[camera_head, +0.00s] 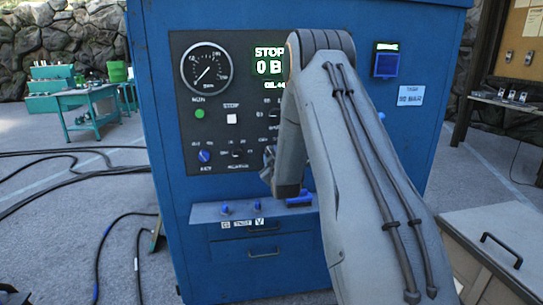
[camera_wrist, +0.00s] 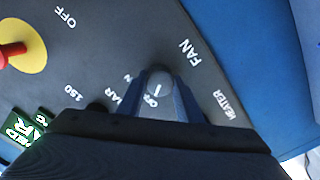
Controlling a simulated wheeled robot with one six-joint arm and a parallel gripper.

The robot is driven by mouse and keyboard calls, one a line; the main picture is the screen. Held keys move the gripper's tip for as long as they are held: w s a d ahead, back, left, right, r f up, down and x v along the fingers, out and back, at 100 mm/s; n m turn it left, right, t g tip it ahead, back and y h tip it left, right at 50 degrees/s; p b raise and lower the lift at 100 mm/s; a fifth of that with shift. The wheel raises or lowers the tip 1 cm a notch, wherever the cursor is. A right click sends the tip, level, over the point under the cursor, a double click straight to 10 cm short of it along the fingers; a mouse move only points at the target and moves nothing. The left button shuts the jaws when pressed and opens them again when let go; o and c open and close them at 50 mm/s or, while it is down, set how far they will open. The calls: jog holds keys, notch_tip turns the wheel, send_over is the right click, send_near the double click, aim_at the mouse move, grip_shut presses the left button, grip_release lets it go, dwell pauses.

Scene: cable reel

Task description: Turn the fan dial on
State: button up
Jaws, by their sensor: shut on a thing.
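The fan dial (camera_wrist: 158,80) is a small rounded dark grey knob on the dark control panel (camera_wrist: 105,35), beside the white FAN label (camera_wrist: 188,52) in the wrist view. My gripper (camera_wrist: 162,95) is shut on the dial, with one finger on each side of it. A short white mark shows between the fingers, close to small lettering that looks like OFF; I cannot tell the dial's exact setting. In the head view my arm covers the right part of the panel (camera_head: 190,125), so the fan dial is hidden there.
A HEATER label (camera_wrist: 222,103) lies right of the dial. A red knob on a yellow disc (camera_wrist: 30,55) sits at the far left. In the head view the blue cabinet (camera_head: 160,60) carries a gauge (camera_head: 206,71), a green button (camera_head: 199,113) and a ledge with blue levers (camera_head: 225,208).

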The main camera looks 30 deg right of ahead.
jog(key=m+b, duration=0.6)
jog(key=m, duration=0.6)
dwell(0.4)
dwell(0.3)
jog(key=o, duration=1)
jog(key=shift+o, duration=0.2)
jog(key=shift+s, duration=0.1)
jog(key=b+v, duration=0.1)
jog(key=v, duration=0.6)
jog(key=shift+s+a, duration=0.2)
jog(key=shift+s, duration=0.1)
